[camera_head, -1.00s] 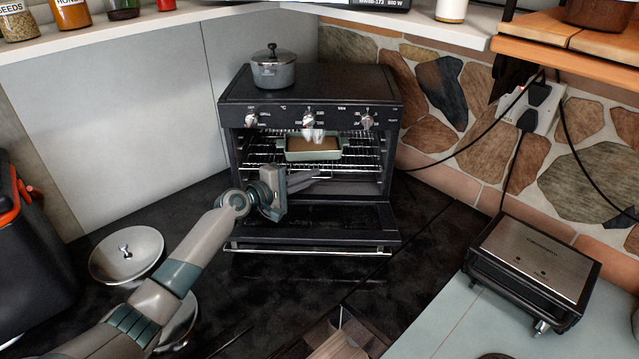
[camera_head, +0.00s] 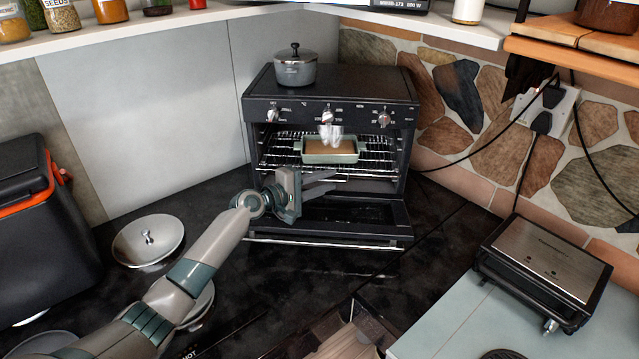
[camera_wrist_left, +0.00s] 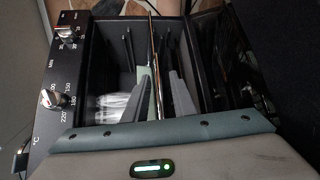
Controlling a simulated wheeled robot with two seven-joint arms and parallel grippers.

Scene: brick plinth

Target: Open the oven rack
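The black oven (camera_head: 330,92) stands in the corner with its door (camera_head: 350,220) folded down. The wire oven rack (camera_head: 376,155) is inside, with a green loaf pan (camera_head: 331,152) on it. My left gripper (camera_head: 328,181) is in front of the opening, low and left of the pan, above the open door. Its fingers are apart. In the left wrist view the fingers (camera_wrist_left: 161,97) point into the oven, and the rack's bright front bar (camera_wrist_left: 154,50) shows between them. I cannot tell whether they touch it. My right gripper is not in view.
A pot (camera_head: 295,68) sits on the oven. A whitish blurred shape (camera_head: 328,133) hangs above the pan. A lidded silver bowl (camera_head: 148,241) stands left, beside my left arm. A grill (camera_head: 543,270) stands right, with cables behind. Dark counter is clear before the door.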

